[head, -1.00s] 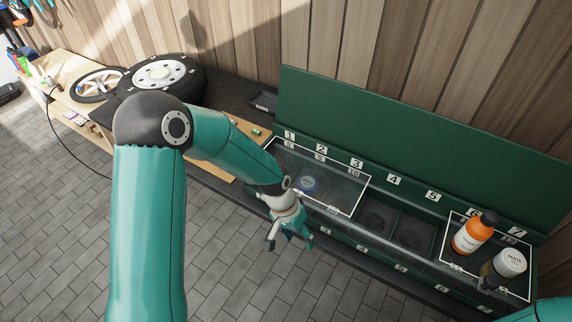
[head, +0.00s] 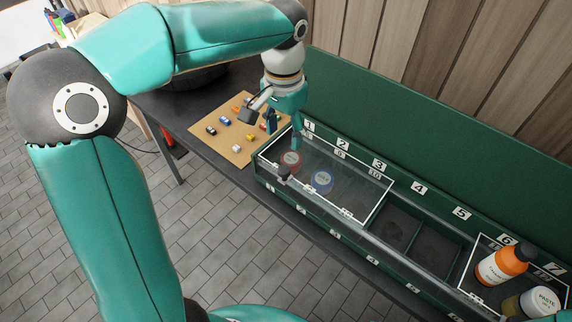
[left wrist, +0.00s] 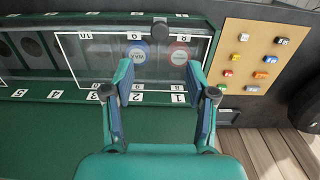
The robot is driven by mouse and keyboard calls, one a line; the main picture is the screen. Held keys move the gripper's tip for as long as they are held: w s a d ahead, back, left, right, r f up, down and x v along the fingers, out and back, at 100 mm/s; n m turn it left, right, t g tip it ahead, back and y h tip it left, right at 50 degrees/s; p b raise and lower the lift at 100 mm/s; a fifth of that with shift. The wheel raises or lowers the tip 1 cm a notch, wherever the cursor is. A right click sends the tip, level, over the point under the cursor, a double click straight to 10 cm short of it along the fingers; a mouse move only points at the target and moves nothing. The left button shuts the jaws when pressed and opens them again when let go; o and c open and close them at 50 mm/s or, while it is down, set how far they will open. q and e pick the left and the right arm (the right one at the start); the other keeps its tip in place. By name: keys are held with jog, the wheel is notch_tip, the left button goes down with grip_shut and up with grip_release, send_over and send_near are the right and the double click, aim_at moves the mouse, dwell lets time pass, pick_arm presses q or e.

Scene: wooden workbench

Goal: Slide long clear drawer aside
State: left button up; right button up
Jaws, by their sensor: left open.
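The long clear drawer (head: 345,184) is a see-through panel with a white outline, covering the left compartments of the green rack. A dark knob (head: 284,174) stands at its front left; the knob also shows in the left wrist view (left wrist: 160,28). A red tin (head: 290,160) and a blue tin (head: 321,181) show through the panel. My left gripper (head: 284,130) is open and empty, pointing down at the drawer's back left end, behind the knob. In the left wrist view its spread fingers (left wrist: 163,92) are apart from the knob. Whether a fingertip touches the panel I cannot tell.
Open compartments (head: 414,236) lie right of the drawer. Farther right, an orange bottle (head: 502,264) and a white paste jar (head: 540,301) stand at a second outlined panel. A board with small toy cars (head: 224,121) lies left of the rack. The green backboard (head: 420,150) rises behind.

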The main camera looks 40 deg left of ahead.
aim_at(285, 169)
pick_arm(q)
notch_tip(285, 169, down, 12)
jog(key=shift+r, duration=0.2)
jog(key=shift+c, duration=0.2)
grip_shut()
jog(key=shift+d, duration=0.1)
